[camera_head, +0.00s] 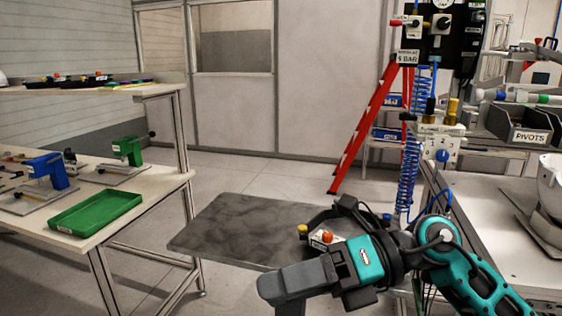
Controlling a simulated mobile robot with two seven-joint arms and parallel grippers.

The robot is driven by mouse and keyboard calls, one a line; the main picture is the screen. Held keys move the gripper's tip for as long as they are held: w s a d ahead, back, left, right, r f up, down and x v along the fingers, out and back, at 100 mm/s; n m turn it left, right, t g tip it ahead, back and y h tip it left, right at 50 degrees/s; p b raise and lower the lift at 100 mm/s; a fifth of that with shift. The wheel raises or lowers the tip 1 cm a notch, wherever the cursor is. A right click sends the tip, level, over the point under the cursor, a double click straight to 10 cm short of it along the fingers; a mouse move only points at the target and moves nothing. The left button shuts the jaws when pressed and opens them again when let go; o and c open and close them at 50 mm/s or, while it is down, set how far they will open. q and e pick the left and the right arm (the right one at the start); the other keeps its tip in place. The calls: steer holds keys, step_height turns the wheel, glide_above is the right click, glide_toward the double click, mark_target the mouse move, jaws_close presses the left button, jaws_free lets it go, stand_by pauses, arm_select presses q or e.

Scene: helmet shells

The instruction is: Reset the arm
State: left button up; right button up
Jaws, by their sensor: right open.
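My right arm, teal and dark grey, comes in from the lower right. My right gripper (288,285) is held in front of the dark mat, with its grey fingers towards the left. It is open and I see nothing between its fingers. My left arm and left gripper are out of view. A white rounded shell (550,190) is cut off by the right edge, on the right-hand table.
A left workbench (150,187) carries a green tray (95,213), a blue press (47,175) and a green press (128,150). A dark mat (215,235) lies on the floor. A red ladder (362,130) and a black "PIVOTS" bin (515,128) are at the right.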

steer(key=w+d+f+m+t+h+p, duration=0.1)
steer(key=w+d+f+m+t+h, duration=0.3)
steer(key=m+t, duration=0.9)
steer(key=w+d+f+m+t, duration=0.3)
steer(key=d+f+m+t, duration=0.35)
steer(key=m, duration=1.15)
steer(key=s+d+f+m+g+h, duration=0.2)
steer(key=s+f+m+h, duration=0.1)
steer(key=f, duration=0.4)
steer(key=s+d+f+m+g+h, duration=0.2)
steer(key=s+f+m+h, duration=0.1)
steer(key=s+f, duration=0.3)
steer(key=s+d+f+m+g+h+p, duration=0.1)
steer(key=s+d+f+m+g+h, duration=0.1)
steer(key=s+f+m, duration=0.3)
step_height(320, 180, down, 5)
steer(key=shift+d+r+h, duration=0.1)
steer(key=shift+d+h, duration=0.2)
steer(key=shift+h, duration=0.4)
steer(key=shift+w, duration=0.1)
steer(key=shift+c, duration=0.5)
